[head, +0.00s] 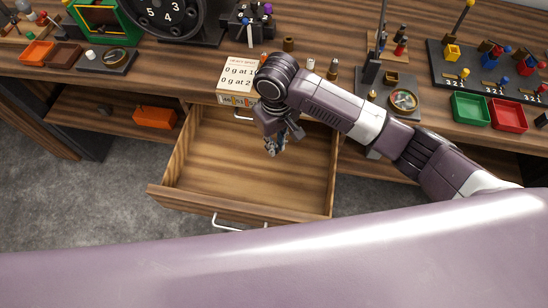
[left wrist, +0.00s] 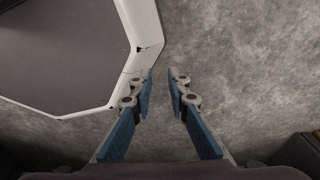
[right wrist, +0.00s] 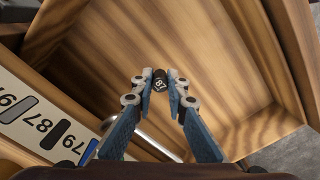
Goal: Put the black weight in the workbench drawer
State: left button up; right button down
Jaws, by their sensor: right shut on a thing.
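The workbench drawer (head: 215,165) is pulled open and its wooden inside looks empty in the head view. My right gripper (head: 274,147) hangs over the drawer, pointing down. The weight cannot be made out clearly in the head view. My left gripper (left wrist: 161,78) shows only in the left wrist view, open and empty above the grey floor.
A box with a printed card (head: 238,75) stands on the bench edge behind the drawer. A round dish (head: 403,100), green bin (head: 470,108) and red bin (head: 508,114) are to the right. An orange box (head: 154,117) sits on the lower shelf at left.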

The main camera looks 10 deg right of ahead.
notch_tip(320, 180, down, 8)
jog(key=shift+f, duration=0.15)
dwell(0.3)
jog(key=shift+f, duration=0.15)
jog(key=c, duration=1.9)
grip_release()
notch_tip(320, 180, up, 12)
jog(key=shift+a+r, duration=0.1)
jog(key=shift+r, duration=0.05)
